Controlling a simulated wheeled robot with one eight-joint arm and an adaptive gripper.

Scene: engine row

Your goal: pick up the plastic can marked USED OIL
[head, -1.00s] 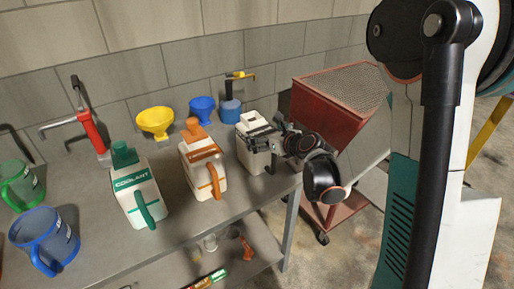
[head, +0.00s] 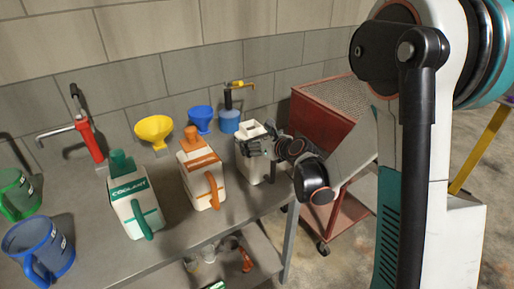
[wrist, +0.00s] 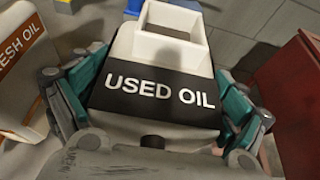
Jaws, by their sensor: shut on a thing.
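The white plastic can (head: 247,170) stands upright near the right end of the grey bench (head: 95,268). In the wrist view the can's black band reads USED OIL (wrist: 160,92), and its square white top opening or handle frame rises behind. My gripper (head: 258,147) is at the can's upper part, coming from the right. In the wrist view its teal-and-grey fingers (wrist: 155,103) lie along both sides of the can, shut on it. The can appears to rest on the bench; its far side and the exact finger contacts are hidden.
A FRESH OIL can (head: 204,175) stands close left, with a COOLANT can (head: 133,205) beyond. Yellow (head: 154,130) and blue (head: 201,118) funnels and a blue pump bottle (head: 230,121) stand behind. A red cart (head: 318,112) is at the right. Space above the can looks clear.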

